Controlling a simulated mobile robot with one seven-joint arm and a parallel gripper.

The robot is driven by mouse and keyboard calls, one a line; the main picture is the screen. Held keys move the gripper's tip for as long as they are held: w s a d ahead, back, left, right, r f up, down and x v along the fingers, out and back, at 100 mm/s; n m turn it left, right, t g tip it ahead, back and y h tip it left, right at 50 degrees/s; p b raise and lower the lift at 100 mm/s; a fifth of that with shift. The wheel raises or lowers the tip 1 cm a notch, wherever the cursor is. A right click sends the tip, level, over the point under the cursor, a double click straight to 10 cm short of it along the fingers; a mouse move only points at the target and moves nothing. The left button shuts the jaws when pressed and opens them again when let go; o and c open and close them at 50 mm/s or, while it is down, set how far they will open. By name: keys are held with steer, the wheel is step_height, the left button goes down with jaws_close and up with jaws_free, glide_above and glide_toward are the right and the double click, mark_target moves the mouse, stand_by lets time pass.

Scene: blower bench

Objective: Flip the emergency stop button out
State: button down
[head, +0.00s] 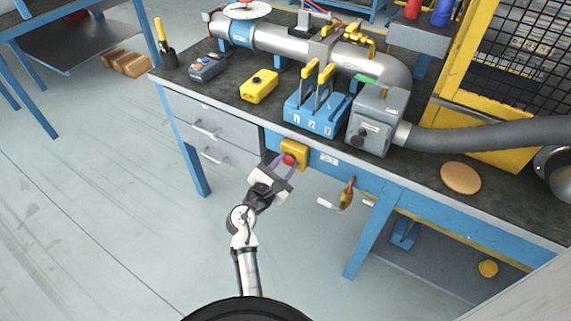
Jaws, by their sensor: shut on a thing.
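The emergency stop button (289,159) is a red knob on a yellow box (299,148). The box is fixed to the blue front edge of the bench, right of the drawers. My gripper (285,164) is at the button, with its two fingers on either side of the red knob and shut on it. The fingers and gripper body hide part of the knob, so I cannot tell whether it is pushed in or out.
The bench (420,187) carries a metal pipe, a blue lever block (317,117), a grey box (378,120) with a hose (480,135), and a yellow button box (259,87). An orange-handled lever (347,194) hangs right of the stop box.

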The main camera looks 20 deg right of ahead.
steer(key=shift+a, duration=0.1)
steer(key=shift+s+a+p, duration=0.45)
steer(key=shift+s+a, duration=0.05)
steer(key=shift+a, duration=0.05)
steer(key=c, duration=1)
jaws_free()
steer(key=shift+s+a, duration=0.1)
